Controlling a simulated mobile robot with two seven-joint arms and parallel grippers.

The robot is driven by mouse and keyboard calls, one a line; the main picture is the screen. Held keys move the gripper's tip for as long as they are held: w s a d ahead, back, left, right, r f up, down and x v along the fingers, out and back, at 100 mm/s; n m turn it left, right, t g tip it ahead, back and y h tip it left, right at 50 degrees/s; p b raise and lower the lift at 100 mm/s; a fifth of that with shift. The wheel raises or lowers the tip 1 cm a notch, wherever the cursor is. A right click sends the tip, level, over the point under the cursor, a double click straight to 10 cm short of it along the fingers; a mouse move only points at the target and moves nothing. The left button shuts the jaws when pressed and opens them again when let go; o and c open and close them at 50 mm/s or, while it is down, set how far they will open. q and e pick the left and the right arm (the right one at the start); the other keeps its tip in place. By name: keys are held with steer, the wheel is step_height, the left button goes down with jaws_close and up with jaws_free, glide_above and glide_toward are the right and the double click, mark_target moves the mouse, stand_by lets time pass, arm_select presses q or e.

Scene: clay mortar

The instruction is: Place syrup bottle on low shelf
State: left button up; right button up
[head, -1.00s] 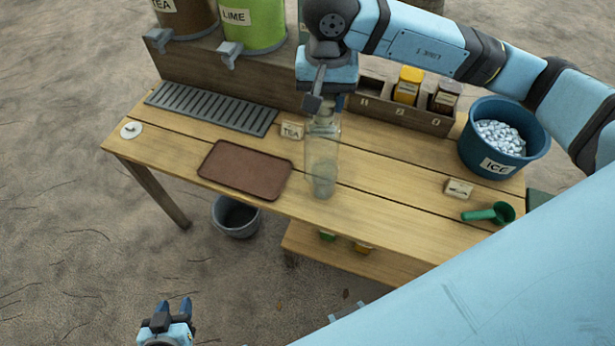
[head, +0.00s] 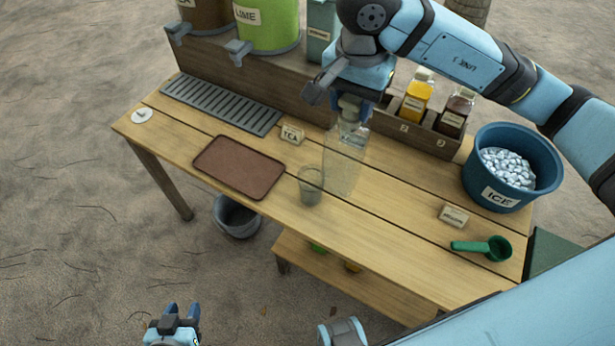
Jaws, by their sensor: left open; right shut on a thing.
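My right gripper (head: 351,104) points down over the counter, shut on the neck of a clear, see-through bottle (head: 344,162). The bottle hangs about upright, leaning slightly, behind and right of a small glass (head: 311,186). I cannot tell whether its base touches the counter. The low shelf (head: 375,290) is a wooden plank under the counter's front right. Green (head: 318,246) and yellow (head: 352,267) items show there, mostly hidden by the counter edge. My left gripper (head: 183,311) is open and empty at the bottom left, away from the counter.
The wooden counter (head: 400,215) carries a brown tray (head: 238,167), a TEA label block (head: 292,134), an ICE bucket (head: 512,168) and a green scoop (head: 483,248). A rack with a yellow bottle (head: 416,97) and a dark bottle (head: 456,112) stands behind. A grey bucket (head: 237,215) is below.

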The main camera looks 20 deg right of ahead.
mark_target(341, 173)
step_height(341, 173, down, 14)
steer(key=shift+p, duration=0.8)
steer(key=shift+f, duration=2.65)
steer(key=shift+f, duration=0.15)
steer(key=o, duration=1.2)
